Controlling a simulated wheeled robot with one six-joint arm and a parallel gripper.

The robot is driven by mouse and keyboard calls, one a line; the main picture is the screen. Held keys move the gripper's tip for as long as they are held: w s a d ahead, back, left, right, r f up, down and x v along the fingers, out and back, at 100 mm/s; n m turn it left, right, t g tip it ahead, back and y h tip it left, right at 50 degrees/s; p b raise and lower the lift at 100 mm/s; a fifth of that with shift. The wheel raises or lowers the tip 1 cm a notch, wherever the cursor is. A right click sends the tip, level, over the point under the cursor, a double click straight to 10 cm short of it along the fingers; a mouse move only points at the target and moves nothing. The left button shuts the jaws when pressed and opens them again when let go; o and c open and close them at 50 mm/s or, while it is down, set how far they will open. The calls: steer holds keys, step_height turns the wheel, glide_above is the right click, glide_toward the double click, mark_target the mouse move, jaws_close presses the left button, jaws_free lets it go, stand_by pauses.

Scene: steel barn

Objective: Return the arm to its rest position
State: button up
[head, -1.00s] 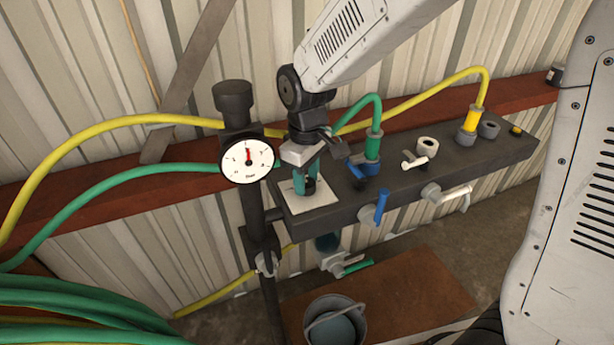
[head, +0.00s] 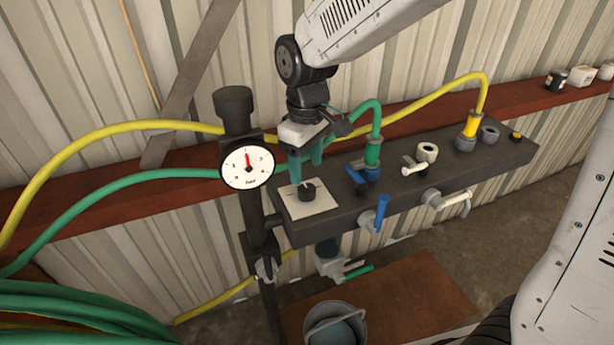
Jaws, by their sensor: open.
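My gripper (head: 306,168) hangs from my arm, pointing down, with its two teal fingers apart and nothing between them. It is above the left end of the dark manifold block (head: 412,190). Just below the fingertips is a black knob (head: 307,191) on a white square plate (head: 297,205). The fingers are clear of the knob. A round white gauge (head: 247,167) with a red needle pointing about straight up stands on a dark post (head: 235,106) left of my gripper.
A green hose (head: 360,108) in its fitting and blue-handled valve (head: 362,173) stand close right of my gripper. A yellow hose (head: 425,90) arches behind. More levers line the block's front. A bucket (head: 335,325) is below. Jars (head: 580,76) stand on the red beam at right.

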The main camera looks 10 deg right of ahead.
steer(key=shift+r, duration=1.25)
steer(key=s+d+r+m, duration=0.2)
steer(key=s+d+m, duration=0.2)
steer(key=s+d, duration=0.4)
steer(key=s+d+r+m+t, duration=0.1)
steer(key=s+d+r+m, duration=0.2)
steer(key=s, duration=1.2)
steer(key=shift+d+r+m, duration=0.25)
steer(key=shift+d+m, duration=0.75)
steer(key=shift+d, duration=1.65)
